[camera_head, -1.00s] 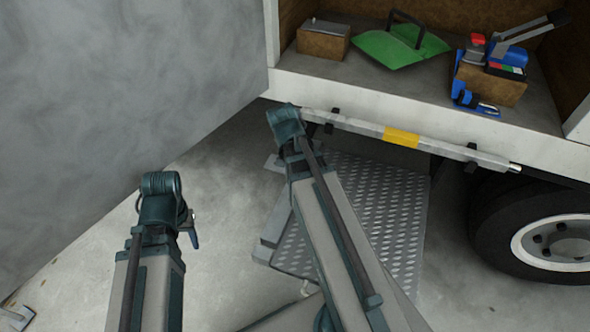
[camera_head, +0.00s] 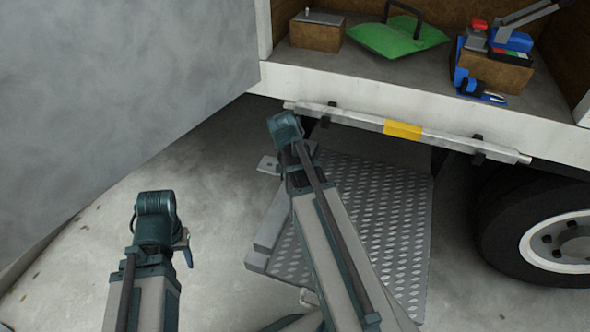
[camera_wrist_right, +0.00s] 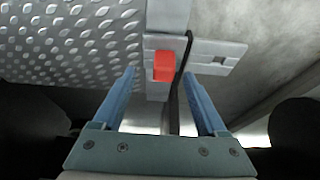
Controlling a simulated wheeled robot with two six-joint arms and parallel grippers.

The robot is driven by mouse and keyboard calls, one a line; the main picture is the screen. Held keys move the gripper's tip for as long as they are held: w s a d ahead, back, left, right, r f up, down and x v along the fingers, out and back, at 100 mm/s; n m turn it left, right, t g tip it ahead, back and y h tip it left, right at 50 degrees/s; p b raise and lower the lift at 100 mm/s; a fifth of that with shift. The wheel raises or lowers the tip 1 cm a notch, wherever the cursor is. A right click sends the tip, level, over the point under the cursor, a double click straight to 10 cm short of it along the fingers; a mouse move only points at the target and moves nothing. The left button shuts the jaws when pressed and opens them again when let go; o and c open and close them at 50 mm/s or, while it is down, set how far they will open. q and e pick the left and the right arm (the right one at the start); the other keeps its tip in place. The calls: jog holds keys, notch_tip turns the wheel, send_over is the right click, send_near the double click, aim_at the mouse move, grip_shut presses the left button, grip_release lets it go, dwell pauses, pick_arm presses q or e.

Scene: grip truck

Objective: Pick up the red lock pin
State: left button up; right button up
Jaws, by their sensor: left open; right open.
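The red lock pin (camera_wrist_right: 163,67) shows in the right wrist view as a small red block against a grey metal bracket (camera_wrist_right: 205,55). My right gripper (camera_wrist_right: 158,75) is open, with one blue finger on each side of the pin in the picture. Nothing is held, and I cannot tell how far beyond the fingertips the pin is. In the head view I cannot make out the pin or the right gripper. My left gripper (camera_head: 186,247) is open and empty over the floor, mostly hidden behind its own wrist.
A studded metal plate (camera_head: 375,215) hangs below the truck bed (camera_head: 400,105). A bar (camera_head: 350,118) with a yellow band runs along the bed's edge. A green item (camera_head: 400,38), wooden blocks and tools lie on the bed. A wheel (camera_head: 515,240) stands at right. Floor is clear at left.

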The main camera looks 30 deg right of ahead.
jog(key=w+f+b, duration=0.1)
jog(key=w+d+f+b, duration=0.1)
jog(key=f, duration=0.1)
jog(key=shift+d+f+b, duration=0.1)
jog(key=shift+f+b, duration=0.1)
jog(key=shift+b, duration=0.2)
jog(key=shift+w+d+f+b, duration=0.1)
jog(key=shift+d+f+b, duration=0.05)
jog(key=shift+f+b, duration=0.35)
jog(key=shift+r, duration=0.15)
grip_shut()
